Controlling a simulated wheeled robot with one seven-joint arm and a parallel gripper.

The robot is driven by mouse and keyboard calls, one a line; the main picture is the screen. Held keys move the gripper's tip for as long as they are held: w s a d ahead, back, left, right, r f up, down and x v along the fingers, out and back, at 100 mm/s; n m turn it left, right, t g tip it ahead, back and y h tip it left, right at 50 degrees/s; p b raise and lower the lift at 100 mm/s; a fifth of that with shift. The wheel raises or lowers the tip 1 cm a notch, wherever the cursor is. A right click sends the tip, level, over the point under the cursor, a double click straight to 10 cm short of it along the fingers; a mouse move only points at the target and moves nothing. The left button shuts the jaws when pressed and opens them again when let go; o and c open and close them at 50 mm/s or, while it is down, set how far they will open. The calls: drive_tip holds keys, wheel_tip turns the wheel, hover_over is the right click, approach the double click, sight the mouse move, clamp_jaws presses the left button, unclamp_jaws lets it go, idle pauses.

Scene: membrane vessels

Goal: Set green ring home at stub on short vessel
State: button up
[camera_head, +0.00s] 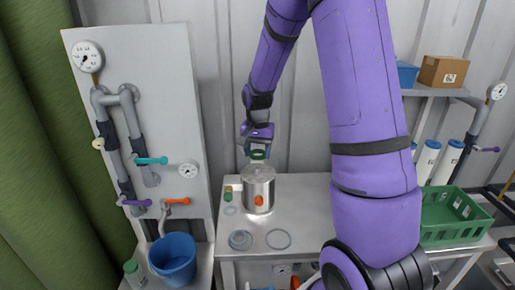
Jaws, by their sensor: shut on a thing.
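A short steel vessel (258,187) stands upright on the bench, with an orange-red round fitting (258,201) on its front side. My gripper (258,149) hangs over the vessel's top and is shut on a green ring (258,155). The ring is just above or at the top of the vessel; I cannot tell whether it touches. The stub is not clearly made out, as the ring and gripper cover the top of the vessel.
Flat clear-grey rings (278,239) and a grey disc (241,240) lie on the bench (310,205) in front. A small green-and-orange item (228,192) stands left of the vessel. A gauge panel (185,100) rises at left. A green crate (452,217) is at right.

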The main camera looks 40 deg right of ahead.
sight(258, 169)
drive_tip(key=shift+f, duration=2.95)
drive_tip(key=shift+f, duration=0.3)
drive_tip(key=o, duration=1)
drive_tip(key=shift+r, duration=0.1)
wheel_tip(258, 169, up, 11)
drive_tip(key=shift+f, duration=0.2)
